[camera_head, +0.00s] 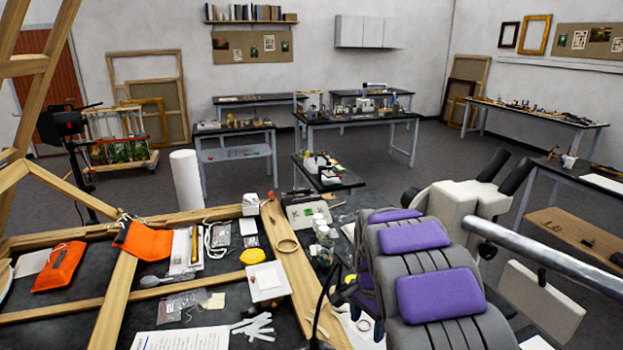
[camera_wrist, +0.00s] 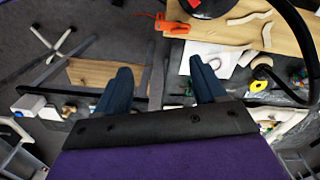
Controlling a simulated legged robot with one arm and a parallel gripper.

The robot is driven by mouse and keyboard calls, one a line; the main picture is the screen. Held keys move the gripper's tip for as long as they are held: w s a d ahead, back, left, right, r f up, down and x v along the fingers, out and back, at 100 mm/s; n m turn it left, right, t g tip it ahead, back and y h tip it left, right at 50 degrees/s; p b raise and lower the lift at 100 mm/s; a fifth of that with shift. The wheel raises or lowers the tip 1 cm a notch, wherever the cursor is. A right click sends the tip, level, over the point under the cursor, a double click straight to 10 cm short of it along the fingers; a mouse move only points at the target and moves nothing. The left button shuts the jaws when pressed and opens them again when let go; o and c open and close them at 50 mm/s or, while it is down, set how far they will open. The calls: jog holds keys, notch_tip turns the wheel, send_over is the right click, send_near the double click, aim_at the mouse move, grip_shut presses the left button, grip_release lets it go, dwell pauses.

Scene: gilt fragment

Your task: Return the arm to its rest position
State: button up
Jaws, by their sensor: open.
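My gripper (camera_wrist: 160,72) shows in the wrist view as two dark blue fingers set wide apart. It is open, with no object held between the fingers. Behind the gap are the dark floor and the edge of a bench, apart from the fingers. In the head view my arm (camera_head: 436,293), grey with purple pads, rises from the lower right of centre beside the workbench.
A wooden frame bar (camera_head: 285,265) runs along the cluttered bench left of my arm. A white microscope (camera_head: 462,207) and its metal boom (camera_head: 550,258) are close on the right. A black lamp neck (camera_head: 327,285) stands near my arm. Open floor (camera_head: 440,165) lies beyond.

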jog(key=s+r+n+b, duration=0.1)
jog(key=s+r+n, duration=0.1)
jog(key=s, duration=0.7)
jog(key=s+r+n+b, duration=0.2)
jog(key=s+r+n, duration=0.1)
jog(key=s, duration=0.6)
jog(key=s+f+n+b, duration=0.1)
jog(key=s+f+n, duration=0.1)
jog(key=s, duration=0.8)
jog(key=s+f+n+g+b, duration=0.1)
jog(key=s+n, duration=0.3)
jog(key=s, duration=0.6)
jog(key=shift+s+f+g+b, duration=0.15)
jog(key=shift+f+g+b, duration=0.15)
jog(key=shift+f+b, duration=0.15)
jog(key=shift+a, duration=0.15)
jog(key=shift+c, duration=0.4)
